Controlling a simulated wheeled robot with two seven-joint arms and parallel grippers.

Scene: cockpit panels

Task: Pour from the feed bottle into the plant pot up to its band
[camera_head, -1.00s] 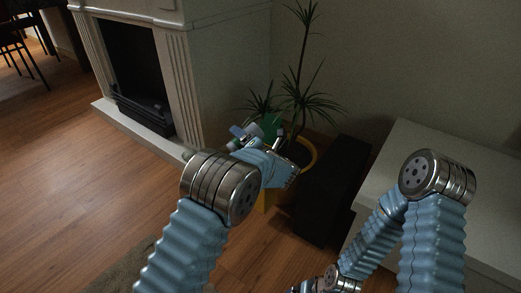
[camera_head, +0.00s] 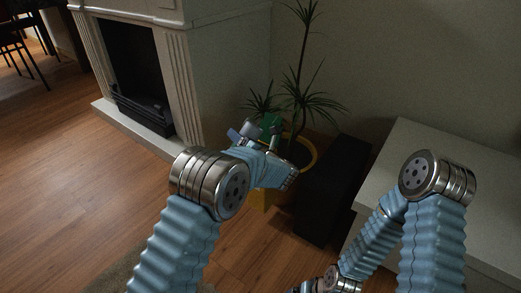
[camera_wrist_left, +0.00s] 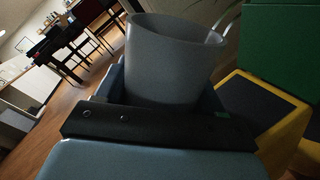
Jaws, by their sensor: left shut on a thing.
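My left gripper (camera_head: 256,134) is beside the potted plant, small and partly hidden by my own arm. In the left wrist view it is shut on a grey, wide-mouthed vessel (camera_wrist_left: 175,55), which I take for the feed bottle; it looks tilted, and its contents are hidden. A plant pot with a yellow rim (camera_head: 312,158) holds a tall spiky plant behind the gripper. A green object (camera_head: 270,124) shows just beyond the gripper; a large green surface (camera_wrist_left: 280,45) is on the right in the wrist view. I see no band clearly. My right gripper is out of view.
A dark box (camera_head: 332,190) stands right of the pot, beside a pale low cabinet (camera_head: 400,150). A fireplace (camera_head: 140,75) is at the left. The wooden floor (camera_head: 60,190) there is clear.

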